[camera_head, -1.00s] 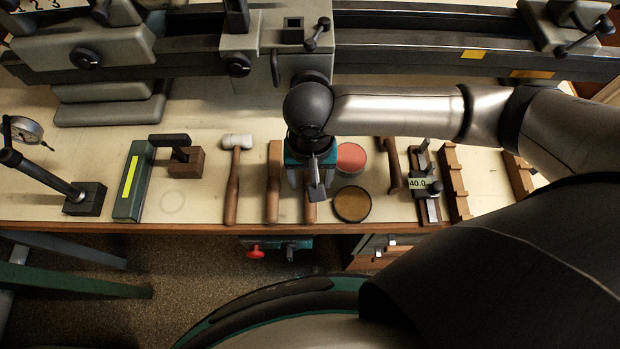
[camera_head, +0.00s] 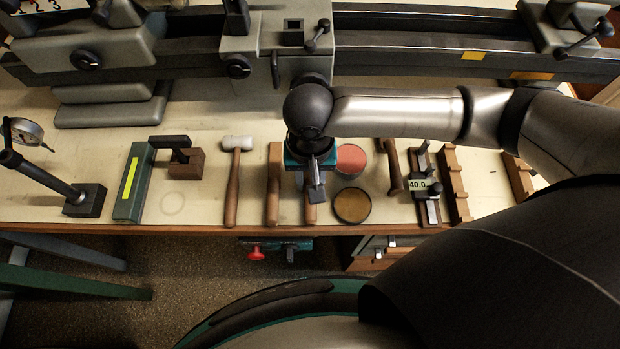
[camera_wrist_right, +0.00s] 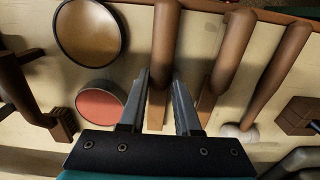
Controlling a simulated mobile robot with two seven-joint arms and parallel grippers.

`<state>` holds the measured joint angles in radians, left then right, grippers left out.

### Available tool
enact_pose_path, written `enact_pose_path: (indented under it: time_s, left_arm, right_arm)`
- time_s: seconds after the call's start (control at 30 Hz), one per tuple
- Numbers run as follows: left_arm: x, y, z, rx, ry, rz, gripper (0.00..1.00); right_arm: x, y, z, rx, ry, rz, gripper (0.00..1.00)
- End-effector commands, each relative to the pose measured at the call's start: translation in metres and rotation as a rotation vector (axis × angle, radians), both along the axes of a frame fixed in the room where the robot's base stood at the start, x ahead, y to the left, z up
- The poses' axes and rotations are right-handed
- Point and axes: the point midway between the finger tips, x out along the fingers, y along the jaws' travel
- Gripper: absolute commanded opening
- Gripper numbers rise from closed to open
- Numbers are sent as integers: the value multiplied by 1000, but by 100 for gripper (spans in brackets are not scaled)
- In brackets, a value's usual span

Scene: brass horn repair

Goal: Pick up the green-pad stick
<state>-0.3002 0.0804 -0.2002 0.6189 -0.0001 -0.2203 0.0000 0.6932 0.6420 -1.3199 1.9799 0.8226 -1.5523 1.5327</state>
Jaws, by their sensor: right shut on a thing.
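A wooden stick with a round brown handle (camera_wrist_right: 165,45) lies between the fingers of my right gripper (camera_wrist_right: 160,85) in the right wrist view. The gripper is shut on it. In the head view my right gripper (camera_head: 313,190) covers most of this stick, and only its handle end (camera_head: 310,213) shows near the bench's front edge. The stick's pad is hidden, so its green colour cannot be seen. A similar wooden stick (camera_head: 273,190) lies just left of it in the head view and also shows in the wrist view (camera_wrist_right: 232,45). My left gripper is out of view.
A white-headed mallet (camera_head: 233,175) lies further left. A red round tin (camera_head: 351,158) and an amber round tin (camera_head: 352,205) sit close to the right of the gripper. A brush (camera_head: 391,165) lies beyond them. A long lathe-like machine (camera_head: 420,62) runs along the back.

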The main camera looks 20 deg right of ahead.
Motion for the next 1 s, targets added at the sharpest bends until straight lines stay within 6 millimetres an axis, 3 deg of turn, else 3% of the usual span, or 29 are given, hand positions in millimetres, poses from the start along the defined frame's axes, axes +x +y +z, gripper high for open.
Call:
enact_pose_path:
  time_s: [0.17,0.37,0.47,0.8,1.0]
  left_arm:
    - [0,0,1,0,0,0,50]
    - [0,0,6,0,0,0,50]
    - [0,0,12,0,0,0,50]
    - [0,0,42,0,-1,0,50]
    - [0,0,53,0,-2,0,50]
  right_arm:
    - [0,0,2,1,0,0,0]
    - [0,0,18,2,-2,0,0]
    - [1,0,36,2,-3,0,0]
    - [1,1,133,4,-5,1,0]
    - [1,1,177,3,-3,1,0]
